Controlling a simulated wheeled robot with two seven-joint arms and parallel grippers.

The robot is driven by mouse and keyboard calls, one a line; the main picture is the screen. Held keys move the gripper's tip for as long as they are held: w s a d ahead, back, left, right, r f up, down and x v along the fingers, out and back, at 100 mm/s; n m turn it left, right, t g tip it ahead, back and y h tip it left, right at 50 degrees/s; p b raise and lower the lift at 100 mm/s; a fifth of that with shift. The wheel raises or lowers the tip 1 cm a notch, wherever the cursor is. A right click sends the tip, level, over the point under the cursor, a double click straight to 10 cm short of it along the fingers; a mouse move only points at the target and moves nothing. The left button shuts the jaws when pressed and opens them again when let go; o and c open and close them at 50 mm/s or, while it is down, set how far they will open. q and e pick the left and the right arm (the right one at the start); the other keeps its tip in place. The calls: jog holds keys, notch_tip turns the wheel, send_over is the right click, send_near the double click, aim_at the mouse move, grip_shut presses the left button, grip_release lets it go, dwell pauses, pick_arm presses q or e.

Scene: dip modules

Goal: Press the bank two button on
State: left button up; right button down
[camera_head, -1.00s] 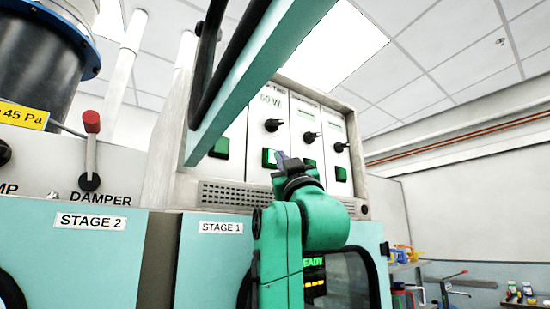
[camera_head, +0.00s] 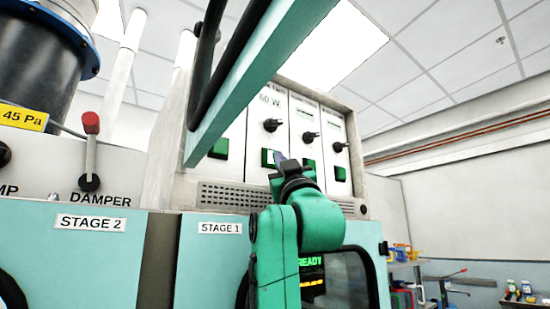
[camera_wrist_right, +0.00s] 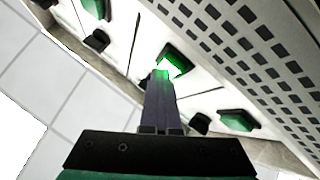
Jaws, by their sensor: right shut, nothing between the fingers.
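The bank two module, with a partly hidden title and "60 W" on its label (camera_head: 271,102), is a white panel with a black knob (camera_head: 272,125). Its green button (camera_head: 267,158) is at the lower part, partly behind my right gripper (camera_head: 281,158). In the right wrist view the shut, empty fingers (camera_wrist_right: 160,76) reach the face of a brightly glowing green button (camera_wrist_right: 172,60). The tips appear at or against it; actual contact is hard to tell. My left gripper is not in view.
Neighbouring modules have similar green buttons, one to the left (camera_head: 219,148) and two to the right (camera_head: 310,168) (camera_head: 340,173). A perforated vent strip (camera_head: 225,195) runs below. A red-knobbed damper lever (camera_head: 91,123) stands at left.

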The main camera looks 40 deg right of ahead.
jog(key=shift+f, duration=0.15)
jog(key=s+b, duration=0.2)
jog(key=s, duration=0.3)
jog(key=shift+s, duration=0.2)
dwell(0.4)
